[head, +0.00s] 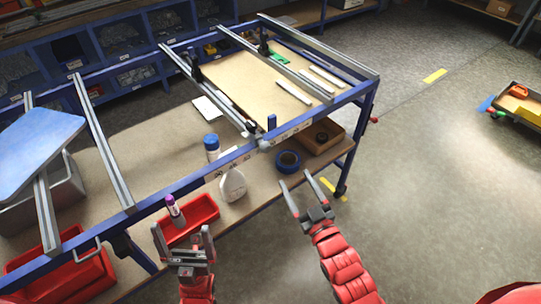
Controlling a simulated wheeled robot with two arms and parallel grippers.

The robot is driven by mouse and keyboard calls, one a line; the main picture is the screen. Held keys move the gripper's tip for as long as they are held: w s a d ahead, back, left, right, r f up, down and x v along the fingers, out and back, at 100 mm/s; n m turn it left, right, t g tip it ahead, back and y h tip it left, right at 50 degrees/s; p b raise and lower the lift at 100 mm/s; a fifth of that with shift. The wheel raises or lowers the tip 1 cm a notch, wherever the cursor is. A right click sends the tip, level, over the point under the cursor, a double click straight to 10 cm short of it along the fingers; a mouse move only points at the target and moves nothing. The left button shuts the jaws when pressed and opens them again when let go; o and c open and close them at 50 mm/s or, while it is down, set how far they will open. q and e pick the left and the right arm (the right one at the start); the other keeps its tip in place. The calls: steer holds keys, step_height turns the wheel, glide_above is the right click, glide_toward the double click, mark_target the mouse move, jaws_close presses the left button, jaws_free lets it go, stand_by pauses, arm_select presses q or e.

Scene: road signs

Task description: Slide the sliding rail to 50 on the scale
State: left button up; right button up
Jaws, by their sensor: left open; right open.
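A blue metal frame carries several silver rails across it. One long silver rail (208,90) runs from the back bar to the front bar and ends near a blue knob (271,122); I take it as the sliding rail. A pale scale strip (290,132) lies along the front bar; its numbers are too small to read. My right gripper (296,178) is open and empty, in front of the bar, just below a roll of blue tape. My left gripper (181,230) is open in front of the red tray at lower left, apart from the rail.
On the shelf below the bar are a white bottle (233,185), a blue-capped bottle (212,148), blue tape (287,161), a red tray (196,212) with a purple-capped marker (175,210), and a brown box (320,137).

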mark_target(267, 150)
steer(key=shift+g, duration=0.6)
steer(key=p+x, duration=0.1)
steer(key=x, duration=0.4)
steer(key=f+p+x, duration=0.1)
steer(key=x, duration=0.4)
steer(key=a+f+p+x, duration=0.1)
steer(key=x, duration=0.5)
steer(key=shift+s+a+p, duration=0.1)
steer(key=shift+s+p, duration=0.15)
steer(key=shift+p, duration=0.05)
steer(key=shift+w+a+f, duration=0.15)
steer(key=shift+w+a, duration=0.05)
steer(key=shift+w, duration=0.35)
jaws_close()
